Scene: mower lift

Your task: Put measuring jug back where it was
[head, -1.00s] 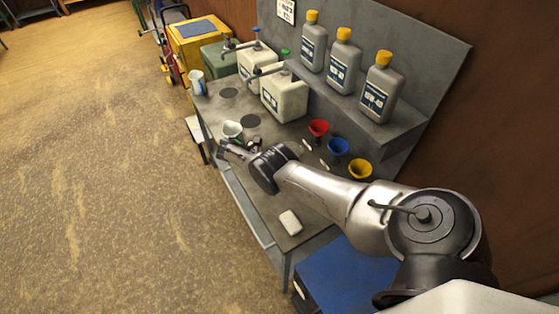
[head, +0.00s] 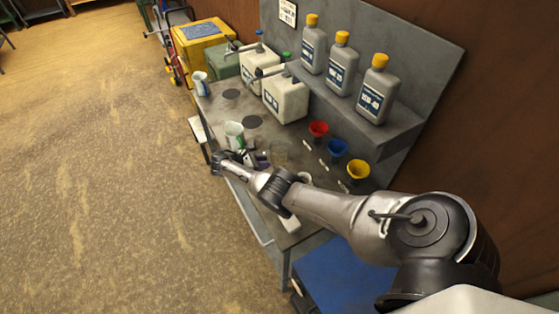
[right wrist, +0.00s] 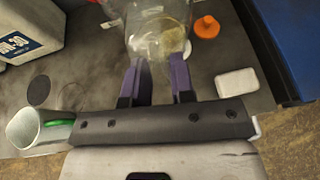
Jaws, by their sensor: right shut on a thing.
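A clear see-through jug (right wrist: 160,38) with a yellowish tint inside is between the purple fingers of my right gripper (right wrist: 158,68) in the right wrist view. In the head view the jug (head: 281,153) shows faintly over the bench, just right of my right gripper (head: 262,158). The gripper is shut on it. Whether its base touches the bench cannot be told. My left gripper is not in view.
The grey bench (head: 216,108) holds a white-and-green container (head: 234,135), dark round discs (head: 252,122), white canisters (head: 286,98), red, blue and yellow funnels (head: 337,148), and a white block (right wrist: 237,82). Grey bottles (head: 341,62) stand on the shelf.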

